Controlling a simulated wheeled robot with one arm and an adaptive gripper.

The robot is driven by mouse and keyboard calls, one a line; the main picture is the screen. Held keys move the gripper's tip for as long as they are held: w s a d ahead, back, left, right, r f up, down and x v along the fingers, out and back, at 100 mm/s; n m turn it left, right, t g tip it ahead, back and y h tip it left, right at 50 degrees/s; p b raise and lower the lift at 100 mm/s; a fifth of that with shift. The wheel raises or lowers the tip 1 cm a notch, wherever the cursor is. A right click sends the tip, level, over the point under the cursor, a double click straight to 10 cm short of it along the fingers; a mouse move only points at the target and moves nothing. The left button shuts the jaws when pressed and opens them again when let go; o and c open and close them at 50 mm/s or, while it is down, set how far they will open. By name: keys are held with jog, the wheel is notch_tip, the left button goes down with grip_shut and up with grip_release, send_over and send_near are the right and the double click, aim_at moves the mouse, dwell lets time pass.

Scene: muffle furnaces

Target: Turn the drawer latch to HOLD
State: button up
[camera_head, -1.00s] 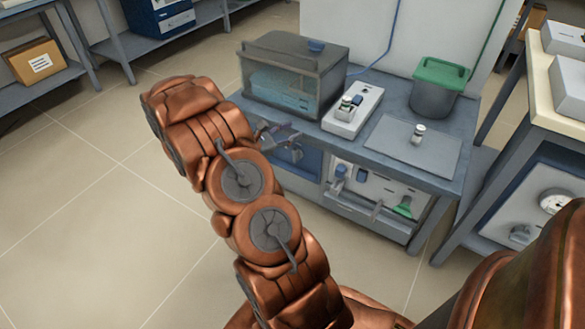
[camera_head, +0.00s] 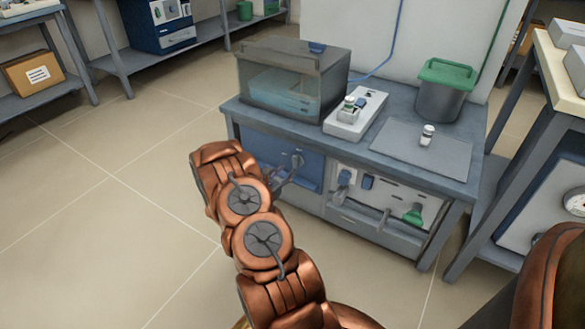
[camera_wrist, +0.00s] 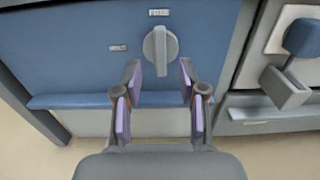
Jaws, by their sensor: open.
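The drawer latch (camera_wrist: 160,50) is a grey turn-knob with a raised bar, mounted on a blue drawer front (camera_wrist: 60,50). Its bar stands upright in the wrist view. One small label (camera_wrist: 158,12) sits above it and another (camera_wrist: 118,48) to its left; both are too small to read. My gripper (camera_wrist: 160,76) is open and empty, with its fingertips just below and to either side of the latch, apart from it. In the head view the latch (camera_head: 297,160) shows on the blue front, with my gripper (camera_head: 280,178) close before it.
A grey panel (camera_head: 385,200) with knobs and a green part lies right of the drawer. On the bench top (camera_head: 385,145) stand a clear-sided box (camera_head: 292,85), a white device (camera_head: 355,115), a small vial (camera_head: 427,135) and a green-lidded bin (camera_head: 440,90). Floor left of the bench is free.

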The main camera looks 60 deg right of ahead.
aim_at(294, 162)
jog(key=shift+w+d+b, duration=0.1)
jog(key=shift+d+b, duration=0.6)
jog(key=shift+d, duration=1.75)
jog(key=shift+c, duration=0.3)
grip_shut()
